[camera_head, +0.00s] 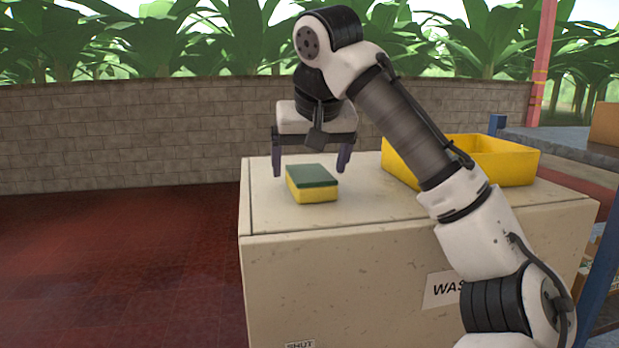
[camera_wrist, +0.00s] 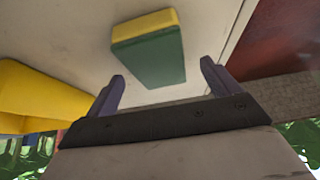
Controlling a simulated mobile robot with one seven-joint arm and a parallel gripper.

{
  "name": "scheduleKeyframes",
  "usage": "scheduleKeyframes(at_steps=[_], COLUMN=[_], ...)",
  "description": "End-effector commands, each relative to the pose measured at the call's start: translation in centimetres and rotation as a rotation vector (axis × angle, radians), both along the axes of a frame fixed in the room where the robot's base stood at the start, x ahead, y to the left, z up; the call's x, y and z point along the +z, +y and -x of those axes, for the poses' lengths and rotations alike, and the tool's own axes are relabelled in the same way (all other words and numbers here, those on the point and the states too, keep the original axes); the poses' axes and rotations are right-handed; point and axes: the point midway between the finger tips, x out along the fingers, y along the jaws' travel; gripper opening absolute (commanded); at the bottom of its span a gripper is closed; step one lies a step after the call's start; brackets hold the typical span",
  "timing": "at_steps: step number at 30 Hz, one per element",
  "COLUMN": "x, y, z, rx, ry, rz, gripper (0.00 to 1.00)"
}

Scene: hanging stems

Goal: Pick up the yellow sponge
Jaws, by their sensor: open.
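The yellow sponge (camera_head: 312,195) has a green top face and lies flat on top of the beige cabinet (camera_head: 375,205), near its left side. In the wrist view the sponge (camera_wrist: 148,50) shows its green face, ahead of the fingertips. My gripper (camera_head: 309,173) is open and empty, pointing down above and slightly behind the sponge. Its two purple fingers also show in the wrist view (camera_wrist: 162,72), apart from each other with nothing between them. The fingers do not appear to touch the sponge.
A yellow bin (camera_head: 510,163) stands on the right part of the cabinet top, partly hidden behind my arm. A brick wall (camera_head: 120,135) runs behind. A table with a cardboard box (camera_head: 604,124) is at the right edge. Red floor (camera_head: 120,265) is clear on the left.

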Motion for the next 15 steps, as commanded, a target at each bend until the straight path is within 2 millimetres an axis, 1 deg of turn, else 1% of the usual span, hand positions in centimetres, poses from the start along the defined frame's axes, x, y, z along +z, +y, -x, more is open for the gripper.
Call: scheduleKeyframes(at_steps=[3,6,9,15], x=[-1.4,-2.3,-2.6,-2.6], y=[0.0,0.1,0.2,0.2], z=[-0.8,-1.3,-1.4,-1.4], rx=[-0.002,-0.001,0.0,0.0], ry=[0.002,0.001,0.001,0.001], rz=[0.002,0.002,0.001,0.001], gripper=[0.89,0.89,0.89,0.89])
